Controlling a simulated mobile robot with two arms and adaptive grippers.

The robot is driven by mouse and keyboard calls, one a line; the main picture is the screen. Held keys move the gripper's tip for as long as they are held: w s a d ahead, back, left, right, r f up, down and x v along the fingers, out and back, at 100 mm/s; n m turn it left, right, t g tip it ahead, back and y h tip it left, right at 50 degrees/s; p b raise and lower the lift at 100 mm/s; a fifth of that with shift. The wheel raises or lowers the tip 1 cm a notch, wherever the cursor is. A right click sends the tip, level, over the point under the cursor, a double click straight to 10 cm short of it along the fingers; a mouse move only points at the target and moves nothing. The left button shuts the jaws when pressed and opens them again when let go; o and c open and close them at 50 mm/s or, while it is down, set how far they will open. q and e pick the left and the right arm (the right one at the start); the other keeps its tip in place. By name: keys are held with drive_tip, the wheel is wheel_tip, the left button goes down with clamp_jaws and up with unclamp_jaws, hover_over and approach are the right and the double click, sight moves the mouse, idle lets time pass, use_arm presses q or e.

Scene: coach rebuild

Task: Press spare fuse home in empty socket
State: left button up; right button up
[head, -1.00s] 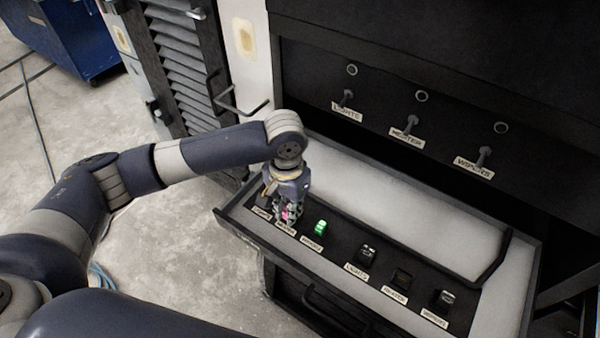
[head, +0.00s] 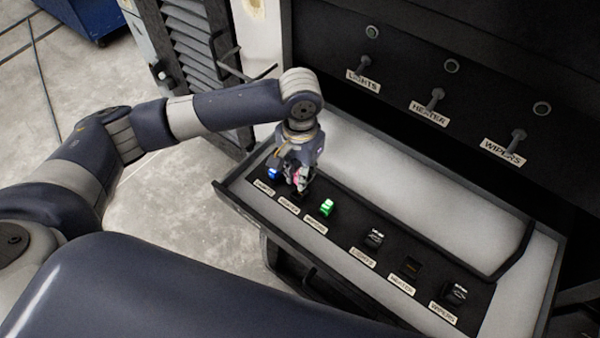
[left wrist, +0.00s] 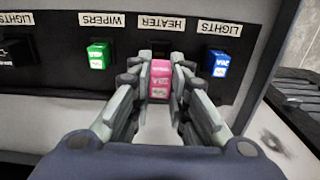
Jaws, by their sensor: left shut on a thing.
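My left gripper (head: 299,184) is shut on a pink fuse (left wrist: 160,80) over the left HEATER position of the drawer's fuse strip. The fuse also shows as a small pink patch in the head view (head: 301,179). A dark slot (left wrist: 161,48) shows just beyond it in the left wrist view, and the fuse looks raised out of it. The right-hand HEATER socket (head: 411,266) looks dark and empty, between the LIGHTS fuse (head: 374,239) and the WIPERS fuse (head: 454,293). My right gripper is not in view.
A blue fuse (head: 273,174) and a green fuse (head: 327,208) stand close on either side of the gripper. The open drawer (head: 400,205) has a black handle-like bar (head: 512,250) at its right. Switches, including the HEATER switch (head: 436,98), are on the panel behind.

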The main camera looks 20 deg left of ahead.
use_arm(q)
drive_tip(key=shift+f+b, duration=0.35)
drive_tip(key=shift+f, duration=0.1)
drive_tip(key=shift+s+f+b, duration=0.15)
drive_tip(key=shift+b, duration=0.15)
drive_tip(key=shift+f, duration=1.55)
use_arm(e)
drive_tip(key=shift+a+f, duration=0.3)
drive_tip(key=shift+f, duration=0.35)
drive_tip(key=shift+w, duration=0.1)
use_arm(q)
drive_tip(key=shift+p, duration=0.35)
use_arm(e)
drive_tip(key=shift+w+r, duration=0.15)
use_arm(q)
drive_tip(key=shift+p, duration=0.55)
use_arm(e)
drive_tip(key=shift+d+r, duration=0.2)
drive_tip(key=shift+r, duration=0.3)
use_arm(q)
drive_tip(key=shift+p, duration=0.5)
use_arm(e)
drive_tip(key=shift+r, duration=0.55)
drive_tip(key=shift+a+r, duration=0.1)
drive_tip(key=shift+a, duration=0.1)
